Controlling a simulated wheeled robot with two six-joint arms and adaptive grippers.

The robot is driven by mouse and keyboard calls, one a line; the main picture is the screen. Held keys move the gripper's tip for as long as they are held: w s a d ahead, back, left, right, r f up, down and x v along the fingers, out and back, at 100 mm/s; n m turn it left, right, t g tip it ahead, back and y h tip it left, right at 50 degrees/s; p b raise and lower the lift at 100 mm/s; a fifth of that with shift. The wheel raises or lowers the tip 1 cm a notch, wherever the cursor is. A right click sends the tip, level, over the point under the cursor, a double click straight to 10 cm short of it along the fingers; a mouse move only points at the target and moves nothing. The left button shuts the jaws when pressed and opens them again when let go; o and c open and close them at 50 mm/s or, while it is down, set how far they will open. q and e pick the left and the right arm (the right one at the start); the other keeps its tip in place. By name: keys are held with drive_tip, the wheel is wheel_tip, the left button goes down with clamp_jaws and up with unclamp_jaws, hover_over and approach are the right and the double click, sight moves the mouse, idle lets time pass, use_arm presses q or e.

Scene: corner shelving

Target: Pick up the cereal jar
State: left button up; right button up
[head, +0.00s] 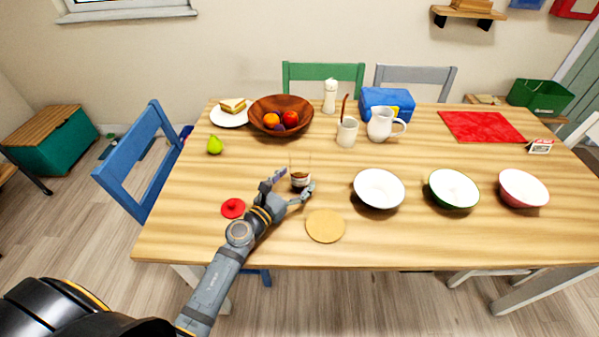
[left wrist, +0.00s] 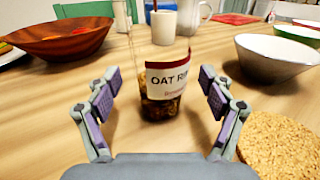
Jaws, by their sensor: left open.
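The cereal jar (head: 300,179) is a clear jar standing upright on the wooden table. In the left wrist view the jar (left wrist: 165,80) shows a white and dark red label reading "OAT RI…" and brown contents in its lower part. My left gripper (head: 289,190) comes in from the front left. In the left wrist view its open fingers (left wrist: 160,100) stand one on each side, with the jar just ahead between them. I see no finger touching it. The gripper is empty. My right gripper is not in view.
A round cork mat (head: 325,226) lies right of the gripper, and a red lid (head: 233,208) lies left. A white bowl (head: 379,188) stands right of the jar. A wooden fruit bowl (head: 281,116), white cup (head: 347,132) and pitcher (head: 381,124) stand behind.

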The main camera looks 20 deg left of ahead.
use_arm(q)
drive_tip(key=x, duration=0.3)
drive_tip(key=shift+s, duration=0.1)
drive_tip(key=shift+s, duration=0.1)
drive_tip(key=shift+c, duration=0.2)
drive_tip(key=c, duration=1.6)
